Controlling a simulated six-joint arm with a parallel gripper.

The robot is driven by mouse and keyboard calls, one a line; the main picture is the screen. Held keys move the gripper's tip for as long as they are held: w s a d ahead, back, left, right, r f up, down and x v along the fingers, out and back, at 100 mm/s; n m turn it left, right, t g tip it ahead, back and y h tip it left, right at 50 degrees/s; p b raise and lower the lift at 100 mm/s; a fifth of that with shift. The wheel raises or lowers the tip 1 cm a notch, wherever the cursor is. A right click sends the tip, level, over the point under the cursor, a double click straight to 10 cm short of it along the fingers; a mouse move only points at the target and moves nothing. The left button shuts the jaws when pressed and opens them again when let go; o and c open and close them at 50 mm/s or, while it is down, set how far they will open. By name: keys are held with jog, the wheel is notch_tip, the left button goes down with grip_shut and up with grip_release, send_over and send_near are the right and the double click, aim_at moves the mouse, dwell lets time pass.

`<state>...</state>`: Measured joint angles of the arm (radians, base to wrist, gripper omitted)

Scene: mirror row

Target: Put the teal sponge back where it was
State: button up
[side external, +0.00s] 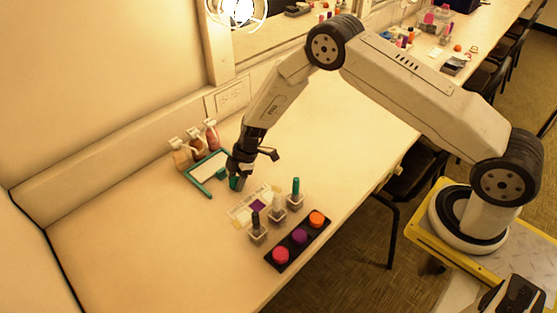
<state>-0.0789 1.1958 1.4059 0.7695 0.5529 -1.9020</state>
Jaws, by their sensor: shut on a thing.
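My gripper (238,178) is low over the table, beside the right end of a teal-framed panel. It is shut on a small teal piece, the teal sponge (235,184), which shows only in part below and between the dark fingers. I cannot tell whether the sponge touches the table. A dark tray (291,254) near the front edge holds a pink round piece (280,255), a purple one (299,237) and an orange one (317,218).
The teal-framed panel (195,185) lies left of my gripper, with several bottles (195,145) behind it. A pale sheet (240,211) with a purple square and three clear bottles (278,213) stand between gripper and tray. The table's left part is clear.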

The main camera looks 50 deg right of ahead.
jog(key=o, duration=1.1)
jog(key=shift+f, duration=0.1)
jog(key=v, duration=1.2)
jog(key=shift+d, duration=0.1)
